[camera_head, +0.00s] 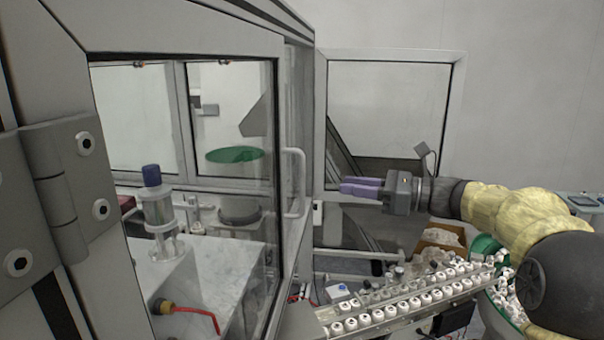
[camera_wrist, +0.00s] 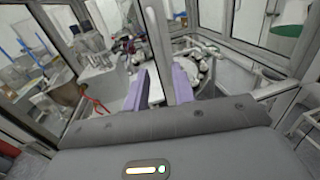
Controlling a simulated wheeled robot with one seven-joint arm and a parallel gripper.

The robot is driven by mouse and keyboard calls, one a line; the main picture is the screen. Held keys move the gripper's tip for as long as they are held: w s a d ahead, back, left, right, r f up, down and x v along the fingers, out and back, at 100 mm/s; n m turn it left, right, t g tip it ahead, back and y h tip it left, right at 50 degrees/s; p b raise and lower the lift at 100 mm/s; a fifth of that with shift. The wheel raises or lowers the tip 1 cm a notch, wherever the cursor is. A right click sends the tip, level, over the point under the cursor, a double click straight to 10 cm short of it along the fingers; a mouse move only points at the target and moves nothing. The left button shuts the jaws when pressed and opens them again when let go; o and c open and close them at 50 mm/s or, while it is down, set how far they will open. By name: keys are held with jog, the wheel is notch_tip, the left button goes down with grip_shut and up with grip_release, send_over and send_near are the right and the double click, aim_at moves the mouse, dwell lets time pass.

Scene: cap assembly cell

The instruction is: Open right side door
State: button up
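The right side door of the cell shows edge-on in the head view, with a pale vertical bar handle (camera_head: 299,182) on its outer face. The handle (camera_wrist: 157,42) also shows in the wrist view, in line with the gap between my fingers. My gripper (camera_head: 343,187) is to the right of the handle, pointing left at it, with a gap between them. In the wrist view my gripper (camera_wrist: 160,88) has its two purple fingers apart and nothing visibly held between them. The door appears closed; its far edge is hard to make out.
A sloping rack of white caps (camera_head: 400,305) lies below my gripper. A cardboard box (camera_head: 440,238) and a green bin (camera_head: 484,245) stand under my arm. Another framed glass panel (camera_head: 459,100) stands behind my gripper. Equipment with a blue-topped cylinder (camera_head: 157,215) is inside the cell.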

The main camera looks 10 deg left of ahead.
jog(key=p, duration=0.4)
send_over(302, 210)
jog(key=shift+w+a, duration=0.1)
jog(key=shift+w, duration=0.2)
grip_shut()
